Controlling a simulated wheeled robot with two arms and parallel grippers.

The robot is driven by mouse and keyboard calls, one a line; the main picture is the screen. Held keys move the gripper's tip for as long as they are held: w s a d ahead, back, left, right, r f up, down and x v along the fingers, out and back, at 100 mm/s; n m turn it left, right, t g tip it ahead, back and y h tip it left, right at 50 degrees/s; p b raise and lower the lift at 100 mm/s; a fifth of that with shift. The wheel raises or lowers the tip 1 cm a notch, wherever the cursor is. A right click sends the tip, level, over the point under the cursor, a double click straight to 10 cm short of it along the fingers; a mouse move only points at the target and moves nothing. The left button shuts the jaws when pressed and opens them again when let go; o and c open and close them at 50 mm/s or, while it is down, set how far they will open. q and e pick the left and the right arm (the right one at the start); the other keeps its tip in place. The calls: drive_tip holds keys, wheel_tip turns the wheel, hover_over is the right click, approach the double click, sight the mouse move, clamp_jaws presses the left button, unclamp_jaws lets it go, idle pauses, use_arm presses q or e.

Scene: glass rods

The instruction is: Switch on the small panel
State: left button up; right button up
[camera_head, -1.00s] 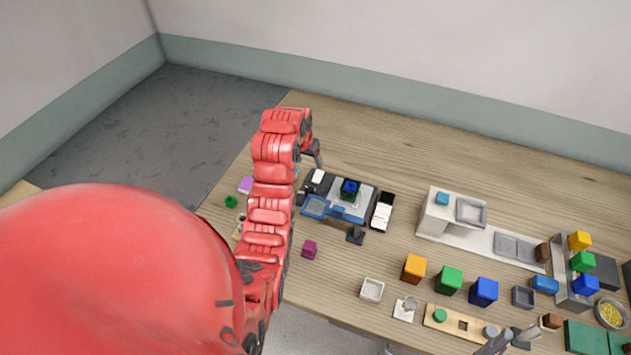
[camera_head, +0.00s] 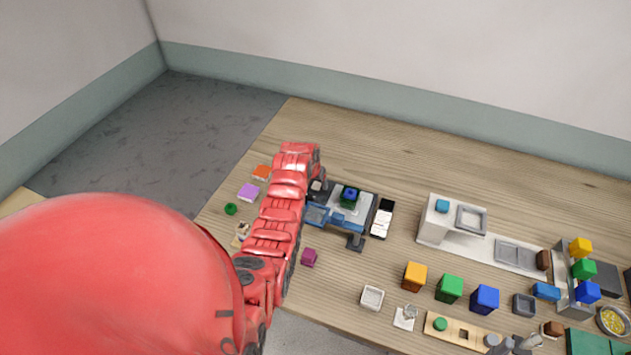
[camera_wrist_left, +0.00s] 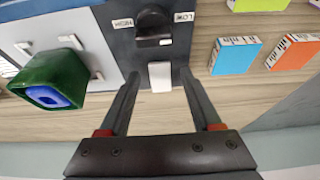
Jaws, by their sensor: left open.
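The small dark panel (camera_wrist_left: 150,50) carries HIGH and LOW labels and a black knob. A white rocker-like piece (camera_wrist_left: 160,75) is on its near part. In the head view the white piece (camera_head: 316,186) shows beside my arm's end. My left gripper (camera_wrist_left: 160,80) is open, its two fingers apart on either side of the white piece; whether they touch it I cannot tell. A light plate with a green block with a blue top (camera_wrist_left: 50,80) is left of the panel. In the head view my red arm hides most of my left gripper. My right gripper is not clearly seen.
A black-and-white piece (camera_head: 382,218) lies right of the panel assembly. A white stand (camera_head: 437,228), coloured cubes and small trays fill the right side. The back of the table is clear.

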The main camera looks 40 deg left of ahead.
use_arm(q)
clamp_jaws()
drive_tip(key=g+b, duration=0.1)
drive_tip(key=b, duration=0.7)
drive_tip(key=w+g+b, duration=0.1)
drive_tip(key=g+b, duration=0.1)
drive_tip(key=b, duration=0.6)
drive_tip(key=shift+w+a+h+b, duration=0.15)
drive_tip(key=shift+a+h+b, duration=0.05)
drive_tip(key=shift+h+b, duration=0.2)
drive_tip(key=shift+r+b, duration=0.2)
drive_tip(key=shift+b, duration=0.1)
unclamp_jaws()
drive_tip(key=shift+d, duration=0.1)
drive_tip(key=shift+r, duration=0.1)
